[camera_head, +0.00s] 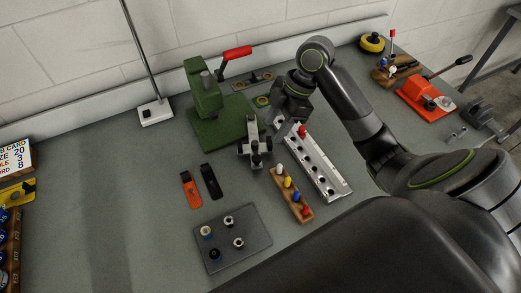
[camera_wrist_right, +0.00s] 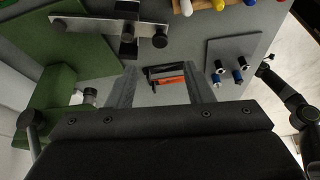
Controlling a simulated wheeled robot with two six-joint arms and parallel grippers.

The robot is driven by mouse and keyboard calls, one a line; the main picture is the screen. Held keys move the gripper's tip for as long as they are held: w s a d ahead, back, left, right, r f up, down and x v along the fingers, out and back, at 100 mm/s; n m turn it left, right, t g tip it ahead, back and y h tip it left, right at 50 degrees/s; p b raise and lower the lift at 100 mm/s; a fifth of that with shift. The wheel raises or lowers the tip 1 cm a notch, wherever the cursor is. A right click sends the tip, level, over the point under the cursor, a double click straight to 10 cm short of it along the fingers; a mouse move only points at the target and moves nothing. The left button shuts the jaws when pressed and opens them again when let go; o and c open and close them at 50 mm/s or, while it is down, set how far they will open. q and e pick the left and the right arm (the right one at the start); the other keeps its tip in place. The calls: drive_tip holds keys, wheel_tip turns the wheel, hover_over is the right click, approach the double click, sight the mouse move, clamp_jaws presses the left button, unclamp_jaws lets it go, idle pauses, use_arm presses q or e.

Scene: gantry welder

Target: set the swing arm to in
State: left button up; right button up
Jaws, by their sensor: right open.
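A silver cross-shaped arm with dark knobs (camera_head: 255,152) stands in front of the green machine (camera_head: 207,105); I take it to be the swing arm. In the right wrist view the silver bar (camera_wrist_right: 88,25) lies across the top left, with a dark knob near each end. My right gripper (camera_head: 283,128) is just to the right of the silver arm, partly hidden by its own wrist. In the right wrist view its two fingers (camera_wrist_right: 160,82) are apart with nothing between them, clear of the bar. I cannot make out my left gripper.
A silver rail with holes (camera_head: 318,165) and a wooden block of coloured pegs (camera_head: 290,195) stand right of the silver arm. Orange (camera_head: 190,190) and black (camera_head: 210,181) pieces and a grey plate (camera_head: 233,238) lie nearer.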

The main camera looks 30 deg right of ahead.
approach(258, 157)
drive_tip(key=x, duration=0.6)
drive_tip(key=shift+a+f, duration=0.15)
drive_tip(key=shift+f, duration=0.15)
drive_tip(key=shift+a+f, duration=0.2)
drive_tip(key=shift+f, duration=0.4)
use_arm(q)
drive_tip(key=shift+w+t, duration=0.3)
drive_tip(key=shift+w, duration=0.9)
use_arm(e)
drive_tip(key=shift+c, duration=0.5)
drive_tip(key=shift+w, duration=0.1)
clamp_jaws()
